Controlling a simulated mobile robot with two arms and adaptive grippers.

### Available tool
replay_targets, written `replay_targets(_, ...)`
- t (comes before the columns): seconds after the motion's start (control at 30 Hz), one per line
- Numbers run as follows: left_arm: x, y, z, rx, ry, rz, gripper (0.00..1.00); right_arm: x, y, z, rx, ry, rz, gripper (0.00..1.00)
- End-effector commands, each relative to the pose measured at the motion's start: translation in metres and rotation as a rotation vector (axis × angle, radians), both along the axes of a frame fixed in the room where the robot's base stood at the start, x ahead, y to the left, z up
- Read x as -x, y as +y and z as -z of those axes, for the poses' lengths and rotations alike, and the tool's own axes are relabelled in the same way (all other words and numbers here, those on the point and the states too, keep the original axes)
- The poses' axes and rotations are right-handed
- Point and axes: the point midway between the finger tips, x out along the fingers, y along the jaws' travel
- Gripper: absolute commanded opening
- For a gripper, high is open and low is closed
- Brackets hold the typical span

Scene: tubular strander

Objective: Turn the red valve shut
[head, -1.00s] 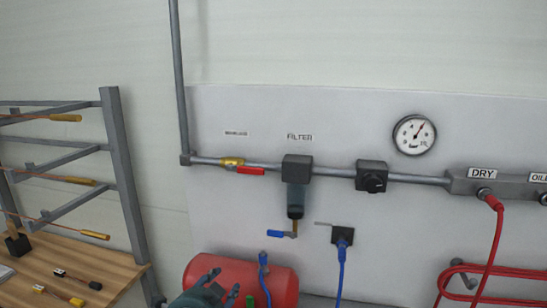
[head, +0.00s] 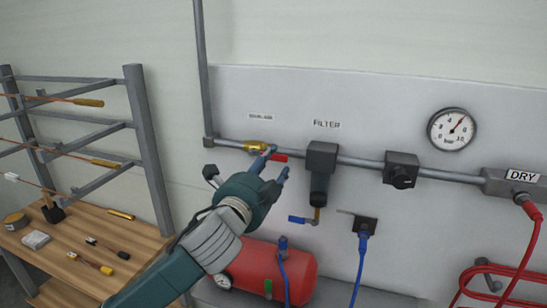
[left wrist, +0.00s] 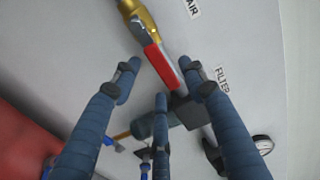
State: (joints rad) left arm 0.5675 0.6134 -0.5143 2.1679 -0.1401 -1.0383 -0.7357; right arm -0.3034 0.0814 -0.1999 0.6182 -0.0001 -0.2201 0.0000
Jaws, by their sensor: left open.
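The red valve has a brass body (head: 258,146) on the grey wall pipe and a red lever (head: 280,157) pointing right along the pipe. Part of the lever is hidden behind a finger in the head view. In the left wrist view the red lever (left wrist: 162,64) lies slanted between the fingertips, with the brass body (left wrist: 140,18) beyond it. My left gripper (head: 247,170) has its three fingers spread and empty, just in front of and below the lever. I cannot tell whether any finger touches it. My right gripper is out of view.
The filter (head: 320,165) hangs from the pipe right of the lever, close to the fingers. A black regulator (head: 401,170) and a gauge (head: 451,129) are farther right. A red tank (head: 285,268) is below. A rack (head: 148,150) and wooden table (head: 75,262) stand left.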

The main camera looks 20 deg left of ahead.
Motion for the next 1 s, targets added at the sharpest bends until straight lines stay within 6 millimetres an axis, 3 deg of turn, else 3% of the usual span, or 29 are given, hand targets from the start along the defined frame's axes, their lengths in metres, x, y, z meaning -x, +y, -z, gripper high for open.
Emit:
replay_targets(0.2,-0.016,0.000,0.000,0.000,0.000,0.000,0.43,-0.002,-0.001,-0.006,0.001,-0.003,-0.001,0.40)
replay_targets(0.47,-0.017,-0.001,0.000,0.000,-0.001,0.001,0.43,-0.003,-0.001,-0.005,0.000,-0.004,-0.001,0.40)
replay_targets(0.7,-0.017,-0.001,0.000,0.000,0.000,0.000,0.00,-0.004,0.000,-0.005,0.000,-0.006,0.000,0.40)
replay_targets(1.0,-0.021,-0.001,0.000,0.013,0.001,0.000,0.00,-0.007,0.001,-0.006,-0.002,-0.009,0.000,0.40)
